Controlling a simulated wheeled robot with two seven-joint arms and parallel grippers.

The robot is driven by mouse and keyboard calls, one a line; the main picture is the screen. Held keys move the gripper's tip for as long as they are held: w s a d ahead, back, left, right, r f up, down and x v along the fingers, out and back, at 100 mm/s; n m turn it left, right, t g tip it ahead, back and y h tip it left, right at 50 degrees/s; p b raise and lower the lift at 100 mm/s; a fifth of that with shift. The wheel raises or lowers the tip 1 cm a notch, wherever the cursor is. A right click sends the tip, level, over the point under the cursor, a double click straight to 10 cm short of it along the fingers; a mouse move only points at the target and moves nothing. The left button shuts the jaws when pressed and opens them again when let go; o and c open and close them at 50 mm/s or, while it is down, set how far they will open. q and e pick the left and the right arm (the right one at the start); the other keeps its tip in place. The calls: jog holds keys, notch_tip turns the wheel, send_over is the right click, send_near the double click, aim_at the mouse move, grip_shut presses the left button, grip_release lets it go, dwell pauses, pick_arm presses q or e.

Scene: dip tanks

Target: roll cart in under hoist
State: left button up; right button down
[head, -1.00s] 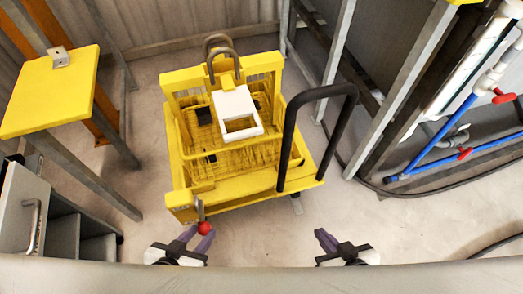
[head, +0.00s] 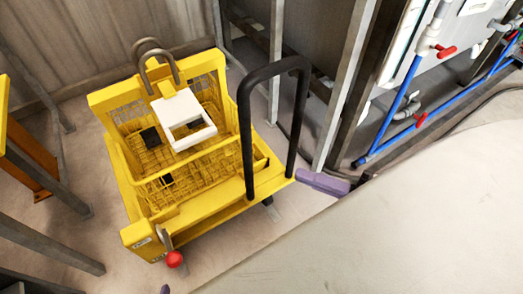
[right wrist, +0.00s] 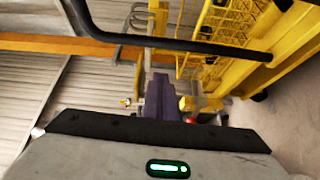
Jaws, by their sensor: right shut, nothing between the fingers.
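The yellow cart (head: 222,203) stands on the floor left of centre in the head view, with a black push handle (head: 246,112) on its near right side. A yellow wire basket (head: 205,166) sits in it, with a white open frame (head: 184,122) and grey loops (head: 157,64) on top. My right gripper (head: 322,182) is shut and empty, just right of the handle's foot; it seems apart from it. In the right wrist view its purple fingers (right wrist: 158,98) are together, below the black handle bar (right wrist: 180,43). I cannot identify the hoist.
Grey steel posts (head: 347,85) stand right of the cart. Blue pipes with red valves (head: 421,119) run along the right wall. A yellow-topped stand (head: 3,115) and grey legs are at the left. A red knob (head: 174,259) sits at the cart's front left corner.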

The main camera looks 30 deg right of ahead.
jog(key=w+d+b+x, duration=0.1)
jog(key=d+b+x, duration=0.1)
jog(key=x, duration=1)
jog(key=shift+w+a+r+n+b, duration=0.15)
jog(key=shift+w+r+n+b, duration=0.15)
jog(key=shift+w+b, duration=0.15)
